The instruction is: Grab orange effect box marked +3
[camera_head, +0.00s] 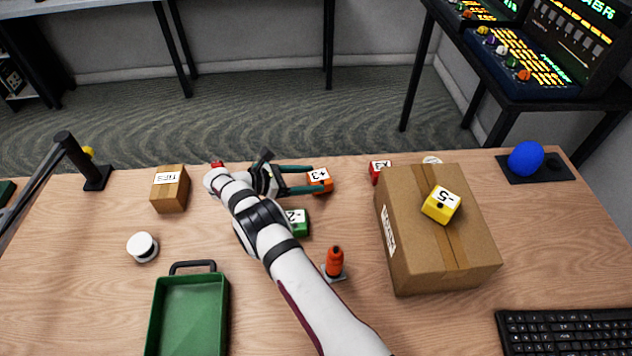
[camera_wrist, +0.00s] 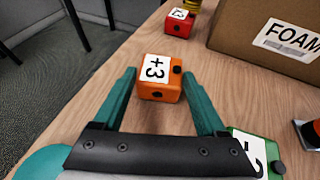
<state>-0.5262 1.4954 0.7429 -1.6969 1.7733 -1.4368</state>
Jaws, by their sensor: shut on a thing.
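The orange box (camera_head: 320,182) has a white label reading +3 and sits near the far edge of the table. In the wrist view the same orange box (camera_wrist: 160,92) lies between the tips of my teal fingers, its label facing up. My gripper (camera_head: 312,180) reaches to it from the left in the head view, with one finger on each side. In the wrist view my gripper (camera_wrist: 158,88) is shut on the box at its fingertips. The box appears to be at table height; any lift cannot be made out.
A green box (camera_head: 298,222) marked 2 stands close to my arm. A red box (camera_head: 379,172) is to the right, beside a large cardboard box (camera_head: 445,262) carrying a yellow box (camera_head: 441,205).

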